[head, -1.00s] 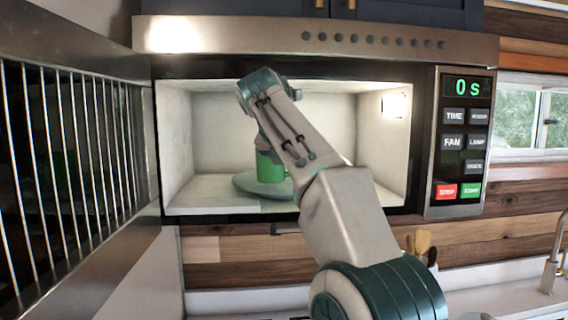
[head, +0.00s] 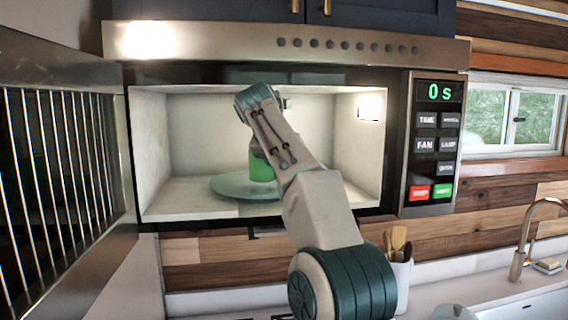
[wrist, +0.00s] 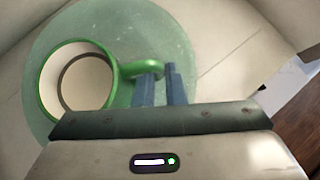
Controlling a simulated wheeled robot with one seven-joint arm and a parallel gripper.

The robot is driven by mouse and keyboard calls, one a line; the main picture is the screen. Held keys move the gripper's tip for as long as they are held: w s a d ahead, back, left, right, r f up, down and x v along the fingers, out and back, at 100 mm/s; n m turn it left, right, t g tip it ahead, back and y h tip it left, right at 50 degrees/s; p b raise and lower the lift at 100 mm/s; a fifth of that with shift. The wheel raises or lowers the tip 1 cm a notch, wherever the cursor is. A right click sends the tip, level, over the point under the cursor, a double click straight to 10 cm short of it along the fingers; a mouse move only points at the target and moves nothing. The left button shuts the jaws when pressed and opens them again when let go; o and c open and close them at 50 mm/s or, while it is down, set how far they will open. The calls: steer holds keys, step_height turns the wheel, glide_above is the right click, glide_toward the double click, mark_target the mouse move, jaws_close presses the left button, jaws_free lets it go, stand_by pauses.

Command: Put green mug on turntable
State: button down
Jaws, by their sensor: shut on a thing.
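The green mug (head: 260,165) is inside the open microwave, over the right part of the turntable (head: 228,186), partly hidden behind my arm in the head view. In the wrist view the mug (wrist: 78,80) is seen from above, its pale inside empty, over the greenish glass turntable (wrist: 160,38). My gripper (wrist: 160,84) is shut on the mug's handle, at the mug's right side. I cannot tell whether the mug's base touches the glass.
The microwave door (head: 60,170) stands open at the left. The control panel (head: 433,142) is to the right of the cavity and reads 0 s. A utensil crock (head: 400,280) and a tap (head: 522,245) are at the lower right. The left part of the turntable is clear.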

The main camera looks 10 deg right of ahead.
steer(key=shift+f, duration=0.4)
steer(key=shift+f, duration=0.2)
steer(key=c, duration=1.5)
jaws_free()
steer(key=shift+s, duration=0.1)
steer(key=shift+a+r, duration=0.1)
steer(key=shift+r, duration=0.15)
steer(key=v, duration=0.3)
steer(key=s+a+b, duration=0.3)
steer(key=s+a, duration=0.3)
steer(key=s, duration=0.4)
steer(key=shift+a+b, duration=0.25)
steer(key=shift+b, duration=0.05)
